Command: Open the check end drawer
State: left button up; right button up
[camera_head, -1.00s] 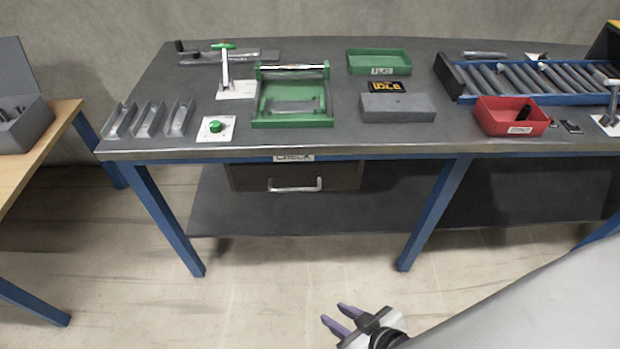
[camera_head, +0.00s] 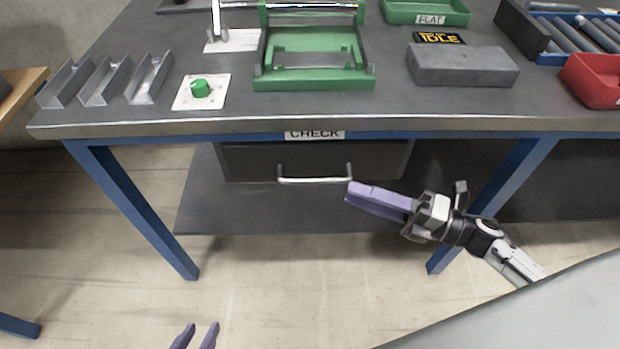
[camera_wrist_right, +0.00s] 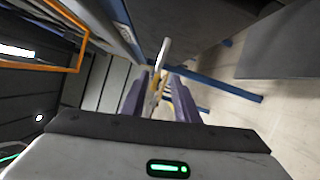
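The check end drawer (camera_head: 250,165) is a dark front under the bench, below a CHECK label (camera_head: 314,134). It looks shut. Its pale bar handle (camera_head: 314,180) runs across the front. My right gripper (camera_head: 352,193) is at the handle's right end, its purple fingers pointing left. In the right wrist view, the fingers (camera_wrist_right: 158,85) are apart, and a pale bar that looks like the handle (camera_wrist_right: 163,52) shows between them; contact cannot be told. My left gripper (camera_head: 196,336) is open and empty low in the head view, over the floor, away from the drawer.
Blue bench legs (camera_head: 130,205) stand either side of the drawer, with a lower shelf (camera_head: 230,210) beneath it. On the bench top (camera_head: 390,105) are a green fixture (camera_head: 315,80), a green knob (camera_head: 200,88), metal channels and a grey block (camera_head: 460,66). The floor in front is clear.

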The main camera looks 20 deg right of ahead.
aim_at(315, 179)
jog(key=x, duration=1)
jog(key=shift+s+r, duration=0.1)
jog(key=shift+s, duration=0.05)
jog(key=shift+c, duration=0.4)
grip_shut()
